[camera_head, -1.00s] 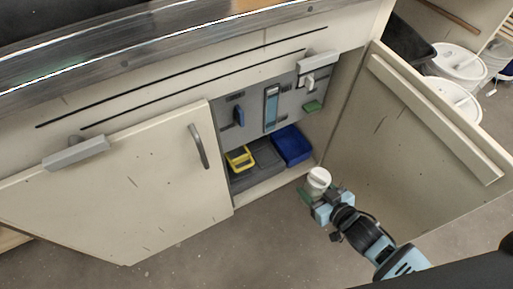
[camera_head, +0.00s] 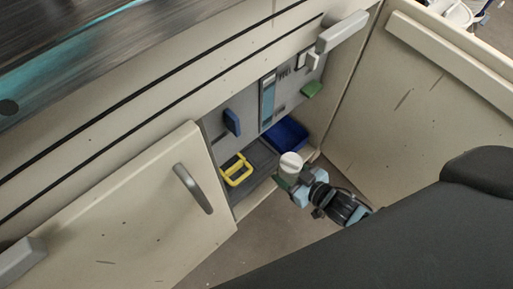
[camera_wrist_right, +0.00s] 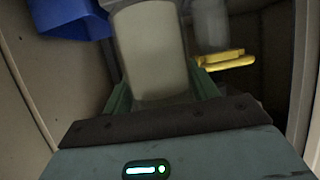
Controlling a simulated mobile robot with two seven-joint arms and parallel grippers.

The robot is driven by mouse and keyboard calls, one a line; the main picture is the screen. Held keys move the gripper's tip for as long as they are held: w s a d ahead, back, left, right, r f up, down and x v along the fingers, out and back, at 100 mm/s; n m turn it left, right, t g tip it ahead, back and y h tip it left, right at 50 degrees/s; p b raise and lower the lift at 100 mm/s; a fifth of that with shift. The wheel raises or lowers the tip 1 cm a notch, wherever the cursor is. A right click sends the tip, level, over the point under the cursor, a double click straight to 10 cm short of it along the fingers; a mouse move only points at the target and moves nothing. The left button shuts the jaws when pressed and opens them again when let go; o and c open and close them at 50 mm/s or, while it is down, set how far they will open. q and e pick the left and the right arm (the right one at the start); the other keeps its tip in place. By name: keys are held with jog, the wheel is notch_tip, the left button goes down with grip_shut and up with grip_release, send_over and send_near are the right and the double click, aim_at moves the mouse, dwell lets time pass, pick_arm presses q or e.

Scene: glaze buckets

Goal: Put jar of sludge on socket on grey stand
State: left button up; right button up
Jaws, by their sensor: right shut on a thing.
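My right gripper (camera_head: 288,178) is shut on a pale jar (camera_head: 291,160) with a white top, at the cabinet's open mouth. In the right wrist view the jar (camera_wrist_right: 150,50) fills the middle between the green fingers. A flat grey piece (camera_head: 264,158), perhaps the grey stand, lies on the cabinet floor left of the jar. A yellow frame (camera_head: 237,172) is at its left end; no socket can be made out. Behind the jar, the wrist view shows a blurred pale cylinder (camera_wrist_right: 210,25) and a yellow part (camera_wrist_right: 228,61). My left gripper is not in view.
A blue bin (camera_head: 289,133) stands behind the jar. The open left door (camera_head: 125,220) and right door (camera_head: 415,90) flank the opening. A panel with a blue handle (camera_head: 232,122) and a green piece (camera_head: 312,89) forms the cabinet's back.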

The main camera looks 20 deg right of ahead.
pick_arm(q)
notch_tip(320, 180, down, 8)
jog(key=b, duration=0.8)
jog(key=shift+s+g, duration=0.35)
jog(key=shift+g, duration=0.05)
pick_arm(e)
jog(key=shift+w+d+r+x, duration=0.2)
jog(key=shift+d+x, duration=0.1)
jog(key=shift+x, duration=2.4)
jog(key=shift+w+d+r+x, duration=0.2)
jog(key=shift+d+x, duration=0.1)
jog(key=shift+x, duration=2.4)
jog(key=shift+w+d+r+x, duration=0.2)
jog(key=shift+d+x, duration=0.15)
jog(key=shift+x, duration=2.35)
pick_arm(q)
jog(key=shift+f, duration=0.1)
pick_arm(e)
jog(key=shift+f, duration=0.1)
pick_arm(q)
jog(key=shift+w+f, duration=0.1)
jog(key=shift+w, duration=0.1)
pick_arm(e)
jog(key=o, duration=1.4)
jog(key=shift+s, duration=0.1)
